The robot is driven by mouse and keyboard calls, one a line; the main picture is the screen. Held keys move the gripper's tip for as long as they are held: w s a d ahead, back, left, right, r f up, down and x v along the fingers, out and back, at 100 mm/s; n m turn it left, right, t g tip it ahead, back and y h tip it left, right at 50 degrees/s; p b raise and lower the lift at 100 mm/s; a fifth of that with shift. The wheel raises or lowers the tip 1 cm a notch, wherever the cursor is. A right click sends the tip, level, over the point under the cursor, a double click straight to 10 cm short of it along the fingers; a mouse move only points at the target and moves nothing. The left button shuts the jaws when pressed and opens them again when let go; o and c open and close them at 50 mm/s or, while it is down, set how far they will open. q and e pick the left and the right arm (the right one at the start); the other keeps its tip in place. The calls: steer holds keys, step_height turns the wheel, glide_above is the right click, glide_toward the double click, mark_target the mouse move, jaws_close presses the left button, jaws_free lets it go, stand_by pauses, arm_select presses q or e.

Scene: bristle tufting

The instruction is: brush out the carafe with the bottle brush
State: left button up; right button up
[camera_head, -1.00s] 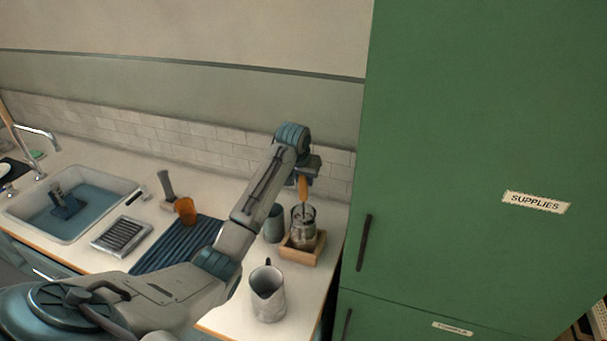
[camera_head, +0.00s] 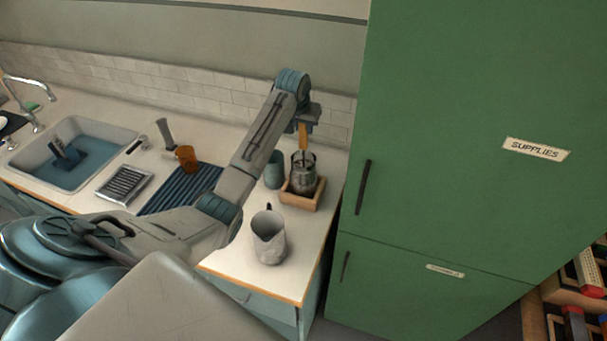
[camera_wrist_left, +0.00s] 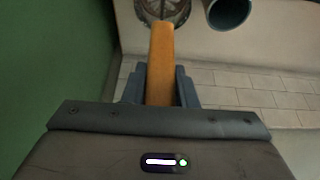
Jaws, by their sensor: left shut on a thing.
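My left gripper (camera_head: 304,122) is shut on the orange handle of the bottle brush (camera_head: 303,136), which points down at the carafe. The handle also shows between the fingers in the left wrist view (camera_wrist_left: 161,62). The glass carafe (camera_head: 303,178) stands upright in a small wooden box (camera_head: 303,200) near the green cabinet. Its rim shows at the top of the left wrist view (camera_wrist_left: 163,10). The handle's lower end is at the carafe's mouth; the bristles seem to be inside, but are hard to make out. My right gripper is not in view.
A teal cup (camera_head: 274,172) stands close left of the box, and a grey pitcher (camera_head: 268,240) in front. The green cabinet (camera_head: 450,150) closes off the right. A ribbed blue mat (camera_head: 182,188), orange cup (camera_head: 186,157) and sink (camera_head: 45,178) lie left.

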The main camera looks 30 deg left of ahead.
arm_select(q)
steer(key=shift+w+a, duration=0.15)
steer(key=shift+w, duration=0.55)
stand_by(0.5)
steer(key=shift+r, duration=0.15)
steer(key=shift+r, duration=2.4)
steer(key=shift+f, duration=2.55)
